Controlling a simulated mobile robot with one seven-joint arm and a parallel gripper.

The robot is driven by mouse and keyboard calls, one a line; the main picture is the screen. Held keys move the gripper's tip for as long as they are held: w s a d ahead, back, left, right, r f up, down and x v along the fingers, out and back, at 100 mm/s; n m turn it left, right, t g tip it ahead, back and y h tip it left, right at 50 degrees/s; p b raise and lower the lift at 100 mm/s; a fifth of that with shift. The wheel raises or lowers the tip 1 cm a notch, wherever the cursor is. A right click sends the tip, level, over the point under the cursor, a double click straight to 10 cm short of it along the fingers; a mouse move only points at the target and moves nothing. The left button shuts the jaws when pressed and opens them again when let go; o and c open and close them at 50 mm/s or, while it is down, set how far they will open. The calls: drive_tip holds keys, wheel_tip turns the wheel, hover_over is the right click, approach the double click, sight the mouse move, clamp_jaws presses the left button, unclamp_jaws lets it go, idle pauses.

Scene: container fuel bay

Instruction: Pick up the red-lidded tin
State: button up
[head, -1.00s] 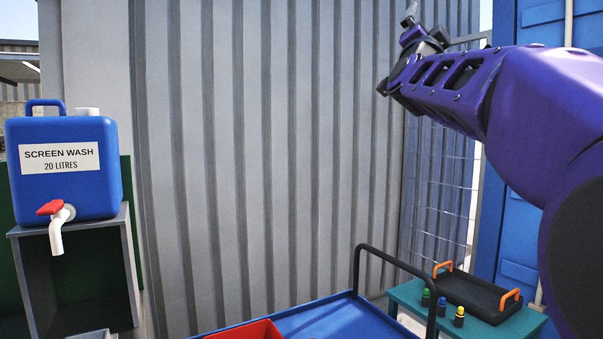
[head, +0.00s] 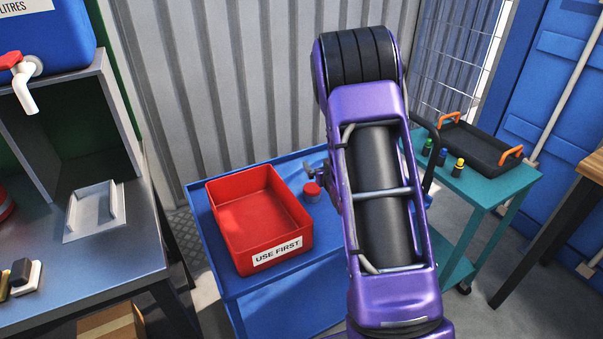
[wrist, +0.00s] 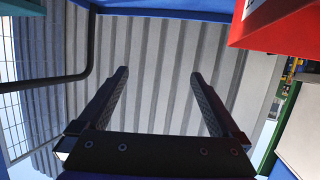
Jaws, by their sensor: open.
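The red-lidded tin (head: 312,190) stands on the blue trolley top (head: 290,170), just right of the red bin, in the head view. Its red lid shows; its lower part is small and hard to make out. My gripper (wrist: 160,73) is open, with nothing between its two fingers in the wrist view. In the head view a small part of my gripper (head: 312,170) shows beside the tin's far side, mostly hidden behind my purple arm. I cannot tell the gap between them. The tin does not show in the wrist view.
The red bin (head: 252,217), labelled USE FIRST, stands close left of the tin and appears upper right in the wrist view. The trolley's black handle (head: 433,150) is at right. A teal table (head: 475,185) holds a black tray (head: 480,148) and small bottles. Corrugated wall stands behind.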

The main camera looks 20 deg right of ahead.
wheel_tip(320, 180, down, 5)
drive_tip(key=s+a, duration=0.1)
drive_tip(key=s, duration=0.1)
approach(313, 190)
drive_tip(key=shift+w+d+f+g+y+b, duration=0.1)
drive_tip(key=shift+w+g+y+b, duration=0.1)
drive_tip(key=shift+w, duration=0.3)
drive_tip(key=shift+w+d+g+y+b, duration=0.1)
drive_tip(key=shift+w+g+b, duration=0.1)
drive_tip(key=shift+w, duration=0.3)
drive_tip(key=shift+w+f, duration=0.25)
drive_tip(key=shift+f, duration=0.05)
drive_tip(key=shift+x, duration=3.5)
drive_tip(key=shift+r, duration=0.15)
drive_tip(key=c, duration=1.5)
drive_tip(key=shift+r, duration=0.1)
